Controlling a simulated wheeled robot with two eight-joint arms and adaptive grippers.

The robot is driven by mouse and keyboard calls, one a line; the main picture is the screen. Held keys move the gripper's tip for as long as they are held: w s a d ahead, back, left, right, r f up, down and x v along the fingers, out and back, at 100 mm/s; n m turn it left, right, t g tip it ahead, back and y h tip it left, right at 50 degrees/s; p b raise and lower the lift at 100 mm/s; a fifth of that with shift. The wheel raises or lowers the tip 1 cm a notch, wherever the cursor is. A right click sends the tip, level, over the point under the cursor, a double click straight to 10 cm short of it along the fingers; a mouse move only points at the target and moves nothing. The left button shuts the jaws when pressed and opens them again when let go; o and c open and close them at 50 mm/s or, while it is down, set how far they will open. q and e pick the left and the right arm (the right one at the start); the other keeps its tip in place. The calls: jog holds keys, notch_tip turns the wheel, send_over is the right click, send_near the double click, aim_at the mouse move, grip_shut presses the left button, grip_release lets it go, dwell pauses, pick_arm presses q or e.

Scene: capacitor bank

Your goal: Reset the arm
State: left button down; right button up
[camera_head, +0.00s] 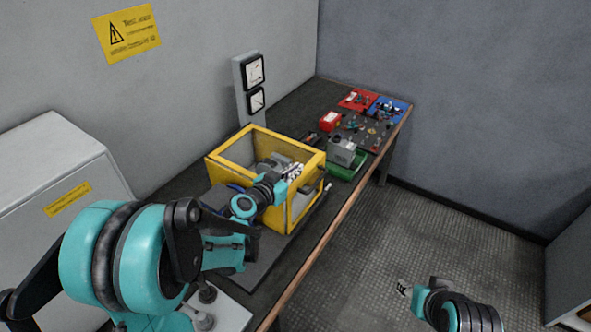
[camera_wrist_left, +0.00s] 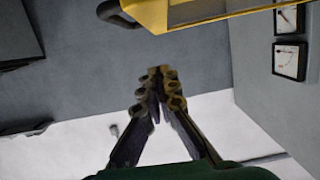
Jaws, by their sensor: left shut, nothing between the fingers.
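My left arm, turquoise and black, reaches in from the left to the yellow-framed box (camera_head: 316,163) on the bench. My left gripper (camera_head: 294,170) overlaps the box's front side in the head view; its exact depth is hard to tell. In the left wrist view the fingertips (camera_wrist_left: 160,76) meet and hold nothing. A yellow frame edge (camera_wrist_left: 225,10) of the box crosses the top of that view. My right gripper (camera_head: 404,288) is small at the lower right, over the floor and away from the bench; its finger state is unclear.
Two gauges (camera_head: 255,85) stand on a grey panel behind the box. Along the bench (camera_head: 300,109) are a grey device (camera_head: 342,150) on a green base, a red box (camera_head: 329,121), and red and blue trays (camera_head: 388,108). A grey cabinet (camera_head: 55,165) stands left. The floor (camera_head: 440,230) right of the bench is clear.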

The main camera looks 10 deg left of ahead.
pick_arm(q)
jog(key=p+v, duration=0.1)
jog(key=v, duration=0.6)
jog(key=shift+s+p, duration=0.3)
jog(key=s+d+n+g+y, duration=0.1)
jog(key=s+d+g, duration=0.4)
jog(key=s, duration=0.5)
jog(key=s+a+f+n+g+y, duration=0.2)
jog(key=s+a+n+y, duration=0.1)
jog(key=s, duration=0.7)
jog(key=shift+s+a+y, duration=0.25)
jog(key=shift+a+y, duration=0.1)
jog(key=shift+y, duration=0.05)
